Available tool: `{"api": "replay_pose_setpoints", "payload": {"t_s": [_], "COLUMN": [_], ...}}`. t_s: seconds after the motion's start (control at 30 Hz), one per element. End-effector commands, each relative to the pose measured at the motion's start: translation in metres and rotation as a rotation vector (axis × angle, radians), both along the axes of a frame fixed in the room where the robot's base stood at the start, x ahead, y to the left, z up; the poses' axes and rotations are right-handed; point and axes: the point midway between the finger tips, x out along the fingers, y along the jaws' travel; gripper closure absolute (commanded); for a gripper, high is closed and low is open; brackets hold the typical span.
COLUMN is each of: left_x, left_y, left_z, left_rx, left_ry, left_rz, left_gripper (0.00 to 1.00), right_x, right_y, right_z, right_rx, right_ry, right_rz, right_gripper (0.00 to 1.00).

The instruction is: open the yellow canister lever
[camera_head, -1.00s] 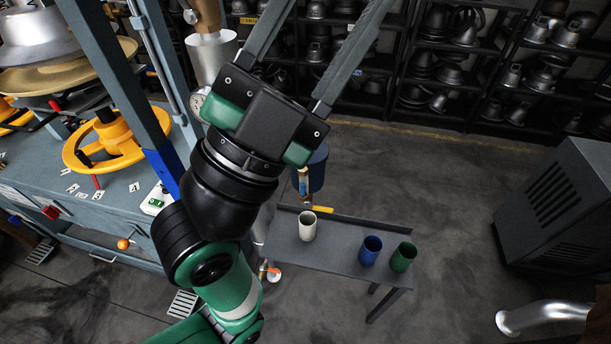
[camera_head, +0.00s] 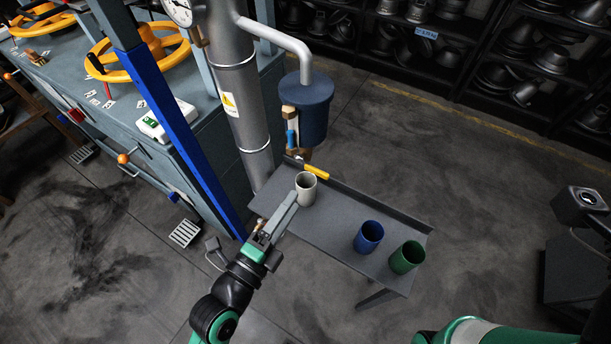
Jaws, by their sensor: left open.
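The yellow lever (camera_head: 317,170) sticks out to the lower right beneath the dark blue canister (camera_head: 307,108), just above the back edge of a small grey table. The canister hangs from a pipe and has a brass and blue fitting on its left side. My left gripper (camera_head: 278,213) is open and sits at the table's left end, below and left of the lever and apart from it. Its long grey finger points toward the white cup (camera_head: 306,189); whether it touches the cup cannot be told. My right gripper is out of view.
The grey table (camera_head: 335,215) also holds a blue cup (camera_head: 368,236) and a green cup (camera_head: 406,257). A vertical metal pipe (camera_head: 236,95) and a blue post (camera_head: 185,130) stand left of the canister.

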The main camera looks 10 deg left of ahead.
Motion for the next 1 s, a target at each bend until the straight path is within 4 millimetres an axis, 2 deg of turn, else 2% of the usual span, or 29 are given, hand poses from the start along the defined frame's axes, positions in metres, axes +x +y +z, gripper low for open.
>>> {"api": "replay_pose_setpoints", "payload": {"t_s": [0.03, 0.27, 0.37, 0.73, 0.87, 1.0], "left_x": [-0.003, 0.002, 0.014, 0.086, 0.100, 0.105], "left_y": [-0.001, -0.005, -0.009, -0.040, -0.046, -0.048], "left_z": [-0.012, -0.009, -0.009, -0.010, -0.009, -0.008], "left_rx": [0.002, 0.001, 0.001, 0.001, 0.000, 0.001], "left_ry": [0.010, 0.007, 0.005, 0.005, 0.005, 0.006], "left_rz": [-0.004, -0.006, -0.006, -0.006, -0.006, -0.005], "left_gripper": [0.47, 0.47, 0.47, 0.47, 0.47, 0.47], "right_x": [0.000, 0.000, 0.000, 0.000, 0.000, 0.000], "right_y": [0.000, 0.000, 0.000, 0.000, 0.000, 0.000], "right_z": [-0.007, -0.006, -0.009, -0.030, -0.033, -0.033], "right_rx": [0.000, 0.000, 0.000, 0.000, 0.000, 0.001], "right_ry": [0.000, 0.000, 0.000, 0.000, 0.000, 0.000], "right_rz": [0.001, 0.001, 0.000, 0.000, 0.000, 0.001], "right_gripper": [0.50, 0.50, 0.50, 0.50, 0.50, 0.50]}}
